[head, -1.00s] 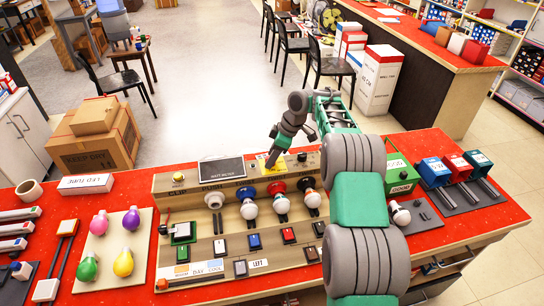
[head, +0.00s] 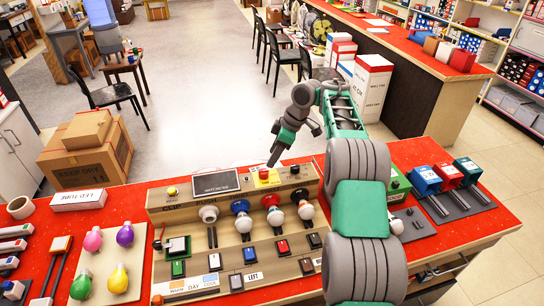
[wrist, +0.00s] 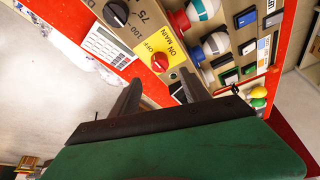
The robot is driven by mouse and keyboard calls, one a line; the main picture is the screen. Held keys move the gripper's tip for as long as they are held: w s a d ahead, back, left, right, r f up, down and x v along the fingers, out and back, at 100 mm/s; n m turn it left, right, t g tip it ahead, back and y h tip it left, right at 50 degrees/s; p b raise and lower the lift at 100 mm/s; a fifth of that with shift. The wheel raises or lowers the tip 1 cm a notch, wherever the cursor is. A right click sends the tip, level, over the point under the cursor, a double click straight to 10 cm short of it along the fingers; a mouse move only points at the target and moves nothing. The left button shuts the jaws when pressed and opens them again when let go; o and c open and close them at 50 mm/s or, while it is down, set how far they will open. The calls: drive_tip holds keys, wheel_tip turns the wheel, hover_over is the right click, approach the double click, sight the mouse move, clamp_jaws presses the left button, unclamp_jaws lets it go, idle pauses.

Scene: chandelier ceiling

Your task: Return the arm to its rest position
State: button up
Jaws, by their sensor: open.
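My gripper (head: 274,158) is open and empty. In the head view it hangs pointing down, just beyond the back edge of the test board (head: 160,212), close to the yellow switch plate with a red knob (head: 263,176). My grey and green arm reaches from the lower right and bends over the bench. In the wrist view my two dark fingers (wrist: 160,88) are spread apart with nothing between them. The yellow "ON MAIN / OFF" plate (wrist: 172,46) and its red knob lie beyond the fingertips, apart from them.
The red bench (head: 480,235) carries bulbs in sockets, a bulb tray (head: 105,285), and blue, red and teal boxes (head: 447,175) at right. My arm crosses the board's right side. Cardboard boxes (head: 85,165) stand behind at left. Open floor (head: 210,100) lies beyond the bench.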

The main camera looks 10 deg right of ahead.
drive_tip(key=s+a+r+m+t+h, duration=0.1)
drive_tip(key=s+a+r+m, duration=0.2)
drive_tip(key=s+r, duration=0.3)
drive_tip(key=s+a+r+m+t, duration=0.1)
drive_tip(key=s+a+r+m, duration=0.25)
drive_tip(key=s+r, duration=0.25)
drive_tip(key=s+d+f+m+h, duration=0.1)
drive_tip(key=s+f+m, duration=0.1)
drive_tip(key=s, duration=0.8)
drive_tip(key=s+d+f+m+t+h, duration=0.1)
drive_tip(key=s+m, duration=0.4)
drive_tip(key=s, duration=0.5)
wheel_tip(320, 180, down, 2)
drive_tip(key=shift+s+d+f+h, duration=0.15)
drive_tip(key=shift+d+f+h, duration=0.05)
drive_tip(key=shift+d+h, duration=0.3)
